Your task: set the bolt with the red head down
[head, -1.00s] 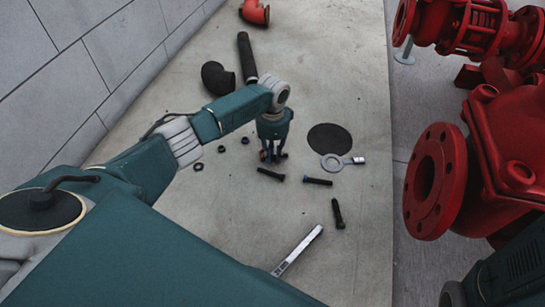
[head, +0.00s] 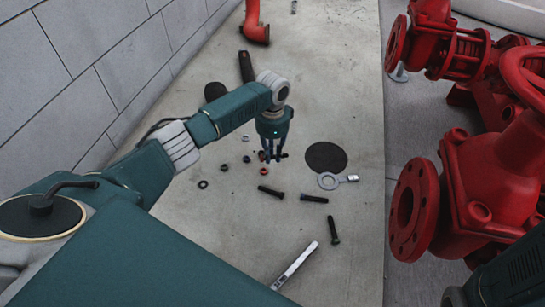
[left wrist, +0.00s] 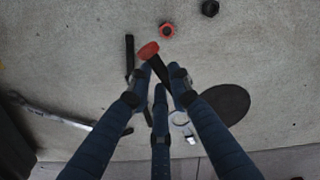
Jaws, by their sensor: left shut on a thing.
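The bolt with the red head (left wrist: 148,50) is in my left gripper, with its dark shank running down between the fingertips in the left wrist view. My left gripper (left wrist: 158,80) is shut on it. In the head view the left gripper (head: 273,155) points down, apparently above the concrete slab (head: 230,235); the red head is hard to make out there. My right gripper is not in view.
A red nut (left wrist: 167,30) and several dark nuts lie close by. Red pump parts (head: 415,210) stand at right.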

